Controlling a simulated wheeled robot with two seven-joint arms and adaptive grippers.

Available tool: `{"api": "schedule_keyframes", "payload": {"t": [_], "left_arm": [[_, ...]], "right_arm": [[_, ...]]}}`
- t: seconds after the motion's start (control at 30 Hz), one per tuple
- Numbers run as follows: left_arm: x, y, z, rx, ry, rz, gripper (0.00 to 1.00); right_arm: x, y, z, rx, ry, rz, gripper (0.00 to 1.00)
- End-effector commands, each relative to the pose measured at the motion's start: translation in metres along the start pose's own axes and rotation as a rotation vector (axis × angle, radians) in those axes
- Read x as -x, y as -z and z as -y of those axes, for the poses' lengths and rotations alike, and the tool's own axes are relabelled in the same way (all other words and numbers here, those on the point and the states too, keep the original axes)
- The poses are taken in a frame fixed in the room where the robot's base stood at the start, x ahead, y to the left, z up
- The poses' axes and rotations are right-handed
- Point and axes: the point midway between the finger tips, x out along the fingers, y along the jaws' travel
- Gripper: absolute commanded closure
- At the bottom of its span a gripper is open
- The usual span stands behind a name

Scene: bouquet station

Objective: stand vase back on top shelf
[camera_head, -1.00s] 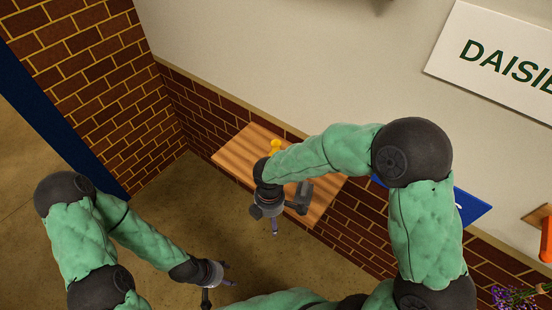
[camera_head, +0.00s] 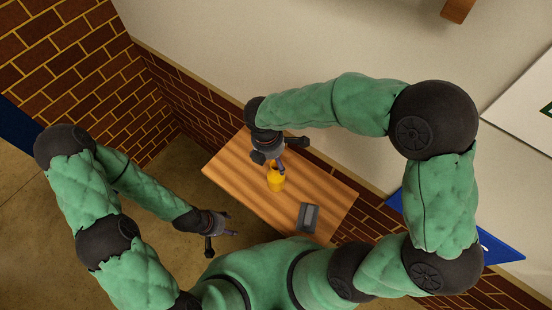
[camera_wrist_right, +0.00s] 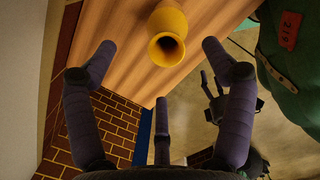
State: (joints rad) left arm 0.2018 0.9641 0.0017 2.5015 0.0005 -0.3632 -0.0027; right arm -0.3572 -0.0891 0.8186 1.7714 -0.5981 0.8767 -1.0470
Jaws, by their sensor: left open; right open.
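The yellow vase (camera_head: 276,181) is on the wooden shelf (camera_head: 235,170). It also shows in the right wrist view (camera_wrist_right: 172,22), with its dark round mouth facing the camera. I cannot tell for sure whether it is upright or lying. My right gripper (camera_head: 275,160) is open and empty, over the shelf and close to the vase. In the wrist view its fingers are spread, with the vase's mouth beyond and between the two side fingertips. My left gripper (camera_head: 228,228) is open and empty, in front of the shelf at its lower left, away from the vase.
A small grey object (camera_head: 308,217) lies near the shelf's right end. The wall stands close behind the shelf, with brick (camera_head: 190,105) along its lower part. A blue panel (camera_head: 500,249) is to the right. Bare wood lies between the vase and the grey object.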

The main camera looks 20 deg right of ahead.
Motion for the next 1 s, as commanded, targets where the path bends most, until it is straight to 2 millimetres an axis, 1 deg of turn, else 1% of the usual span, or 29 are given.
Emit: {"api": "schedule_keyframes", "payload": {"t": [0.17, 0.43, 0.67, 0.77, 0.9, 1.0], "left_arm": [[-0.003, -0.002, 0.001, 0.001, 0.0, 0.004, 0.41], [-0.013, -0.001, 0.005, 0.001, 0.0, 0.003, 0.41], [-0.016, -0.001, 0.006, 0.001, 0.0, 0.003, 0.41], [-0.021, -0.001, 0.008, 0.001, 0.0, 0.003, 0.41], [-0.028, 0.0, 0.01, 0.001, 0.0, 0.003, 0.41], [-0.031, 0.0, 0.011, 0.001, 0.0, 0.003, 0.41]], "right_arm": [[-0.011, 0.0, 0.001, -0.001, 0.003, 0.0, 0.17], [-0.05, 0.0, 0.001, -0.001, 0.003, 0.0, 0.17], [-0.064, 0.001, 0.002, -0.001, 0.001, -0.001, 0.17], [-0.076, 0.002, 0.004, -0.002, 0.002, -0.001, 0.17], [-0.097, 0.002, 0.006, -0.002, 0.003, -0.001, 0.17], [-0.107, 0.002, 0.005, -0.001, 0.002, -0.001, 0.17]]}}
